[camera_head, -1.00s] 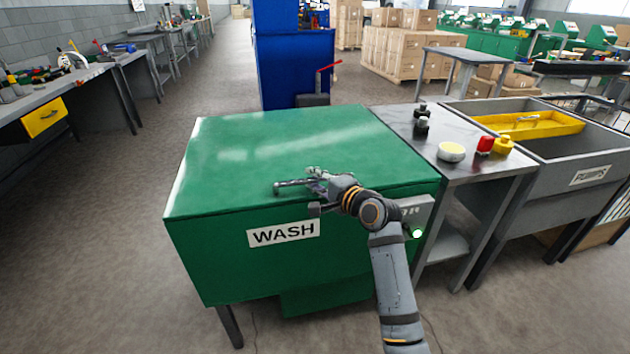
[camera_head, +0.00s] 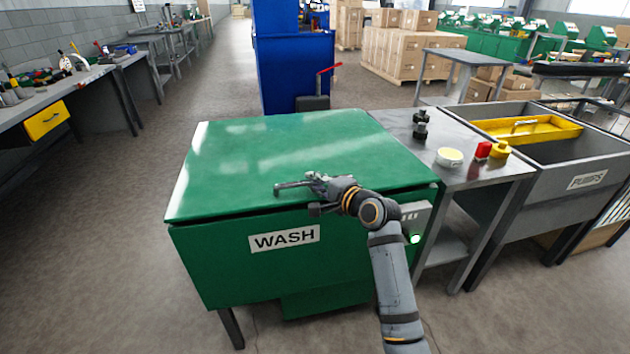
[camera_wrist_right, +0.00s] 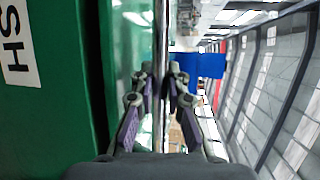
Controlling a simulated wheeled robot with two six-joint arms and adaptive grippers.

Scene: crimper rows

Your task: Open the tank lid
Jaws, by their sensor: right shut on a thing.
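The green tank marked WASH (camera_head: 225,262) stands in front of me. Its green lid (camera_head: 290,148) is raised slightly at the front edge, with a thin dark gap between lid and tank body. My right gripper (camera_head: 312,184) is at the lid's front edge, shut on the lid's bar handle (camera_head: 290,187). In the right wrist view the fingers (camera_wrist_right: 158,105) lie on both sides of the handle bar (camera_wrist_right: 162,50). The inside of the tank is hidden. My left gripper is not in view.
A grey side table (camera_head: 470,183) stands right of the tank, with a pale round tub (camera_head: 450,158), a red item and a yellow item. A grey PUMPS basin (camera_head: 588,180) is further right. A blue cabinet (camera_head: 293,70) stands behind the tank. The floor at left is clear.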

